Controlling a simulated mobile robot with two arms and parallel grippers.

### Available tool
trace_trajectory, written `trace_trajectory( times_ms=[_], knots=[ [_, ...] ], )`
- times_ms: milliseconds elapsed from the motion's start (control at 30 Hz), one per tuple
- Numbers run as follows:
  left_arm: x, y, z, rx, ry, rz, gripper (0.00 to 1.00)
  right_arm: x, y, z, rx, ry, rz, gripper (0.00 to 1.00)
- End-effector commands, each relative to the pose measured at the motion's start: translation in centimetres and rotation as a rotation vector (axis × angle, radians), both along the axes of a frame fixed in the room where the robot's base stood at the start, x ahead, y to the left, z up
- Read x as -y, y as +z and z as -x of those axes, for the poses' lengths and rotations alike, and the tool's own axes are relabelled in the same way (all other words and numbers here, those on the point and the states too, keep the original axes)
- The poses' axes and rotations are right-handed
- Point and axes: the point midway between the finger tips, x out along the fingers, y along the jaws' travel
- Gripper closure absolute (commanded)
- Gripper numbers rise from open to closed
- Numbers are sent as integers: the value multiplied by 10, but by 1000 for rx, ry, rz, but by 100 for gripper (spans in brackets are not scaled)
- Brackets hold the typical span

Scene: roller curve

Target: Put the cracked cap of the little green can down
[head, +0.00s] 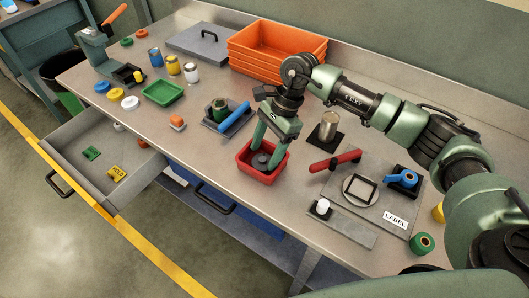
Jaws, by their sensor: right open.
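A small red tray (246,170) stands near the front edge of the bench, and a dark round cap (261,161) lies inside it. No crack can be made out at this size. My right gripper (266,152) points down into the tray, its green fingers spread and open around or just above the cap. Whether the fingertips touch the cap is hard to tell. A little green can (219,106) stands upright on a dark base to the left of the tray, beside a blue-handled tool (235,116). My left gripper is out of view.
Orange crates (268,68) are stacked behind. A green tray (163,93) and several small cans and lids stand at left. A red-handled tool (335,161), a metal cylinder (328,125) and a labelled plate (375,204) lie at right. A drawer (84,180) hangs open at front left.

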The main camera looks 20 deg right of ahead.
Motion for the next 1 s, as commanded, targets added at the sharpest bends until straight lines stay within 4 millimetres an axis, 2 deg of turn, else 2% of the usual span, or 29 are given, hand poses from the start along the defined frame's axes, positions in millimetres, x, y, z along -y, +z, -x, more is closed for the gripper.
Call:
trace_trajectory(
  times_ms=[33,300,500,700,1000],
  knots=[
    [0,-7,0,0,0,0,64,5,7,-3,7,-1,1,37],
    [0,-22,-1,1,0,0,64,27,63,-9,6,-1,0,37],
    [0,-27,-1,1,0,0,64,38,91,-11,2,-1,1,37],
    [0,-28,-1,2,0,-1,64,41,101,-11,1,0,1,37],
    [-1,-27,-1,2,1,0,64,41,101,-11,0,0,1,37]
  ],
)
